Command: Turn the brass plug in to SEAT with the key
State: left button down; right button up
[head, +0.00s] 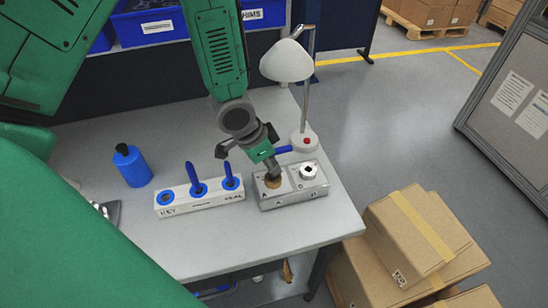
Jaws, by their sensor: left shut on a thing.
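The grey metal housing (292,197) sits near the right end of the bench. The brass plug (273,183) shows low in its left port, partly covered from above. My left gripper (268,160) is above that port, shut on the key. A blue bar (284,149), apparently the key's handle, sticks out to the right of the fingers. The key's lower end reaches down to the plug; whether it is engaged is too small to tell. A white rack (178,209) marked KEY stands left of the housing, its left hole empty. My right gripper is not in view.
Two blue-handled tools (193,177) stand in the rack. A pale fitting (308,171) sits in the housing's right port. A white lamp (286,62) stands close behind. A blue bottle (131,166) is at left. The front of the bench is clear. Cardboard boxes (410,235) stand beyond its right edge.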

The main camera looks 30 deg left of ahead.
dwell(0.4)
pick_arm(q)
jog(key=shift+r+m+h+p, duration=0.3)
jog(key=shift+m+p, duration=0.4)
jog(key=shift+p, duration=0.3)
jog(key=shift+w+a+f+m+g+p, duration=0.1)
jog(key=shift+f+m+g+p, duration=0.1)
jog(key=shift+m+g+p, duration=0.4)
jog(key=shift+f+m, duration=0.1)
jog(key=shift+m, duration=0.2)
